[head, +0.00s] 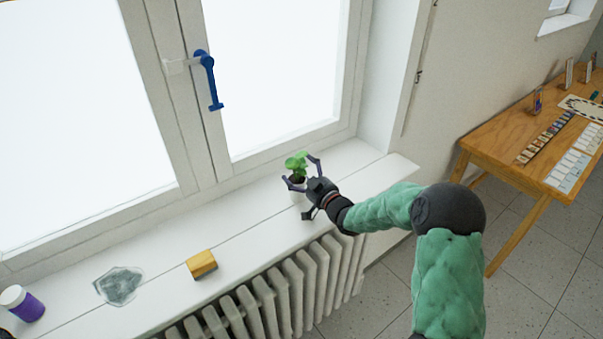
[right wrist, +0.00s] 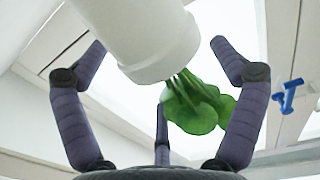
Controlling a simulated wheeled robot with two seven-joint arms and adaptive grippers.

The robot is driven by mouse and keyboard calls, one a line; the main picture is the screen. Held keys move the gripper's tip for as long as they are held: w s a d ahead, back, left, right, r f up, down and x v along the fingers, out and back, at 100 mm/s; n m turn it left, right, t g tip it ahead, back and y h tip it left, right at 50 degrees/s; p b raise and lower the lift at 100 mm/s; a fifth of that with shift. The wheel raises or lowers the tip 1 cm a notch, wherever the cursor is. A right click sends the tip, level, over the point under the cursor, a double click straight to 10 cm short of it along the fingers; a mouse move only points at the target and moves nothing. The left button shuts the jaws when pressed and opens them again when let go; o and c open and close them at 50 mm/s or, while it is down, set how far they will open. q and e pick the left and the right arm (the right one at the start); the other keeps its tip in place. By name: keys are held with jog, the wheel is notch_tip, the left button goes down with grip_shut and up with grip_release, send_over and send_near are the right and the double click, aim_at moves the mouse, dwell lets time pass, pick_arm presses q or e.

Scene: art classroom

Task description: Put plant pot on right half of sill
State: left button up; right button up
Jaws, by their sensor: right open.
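The plant pot (head: 298,190) is small and white with a green leafy plant. It stands upright on the right half of the white window sill (head: 240,225). My right gripper (head: 300,173) is at the pot, with its fingers spread on either side. In the right wrist view the white pot (right wrist: 140,45) and green leaves (right wrist: 197,103) lie between the open fingers (right wrist: 160,85), with gaps visible. The pot's base is partly hidden by the gripper in the head view. My left gripper is not in view.
A radiator (head: 285,290) is below. A blue window handle (head: 209,80) is above. A wooden table (head: 500,145) stands right.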

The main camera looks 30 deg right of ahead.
jog(key=shift+s+r+p, duration=0.25)
jog(key=shift+p, duration=0.05)
jog(key=s+p, duration=0.1)
jog(key=s, duration=1)
jog(key=shift+s+d, duration=0.25)
jog(key=shift+s, duration=0.05)
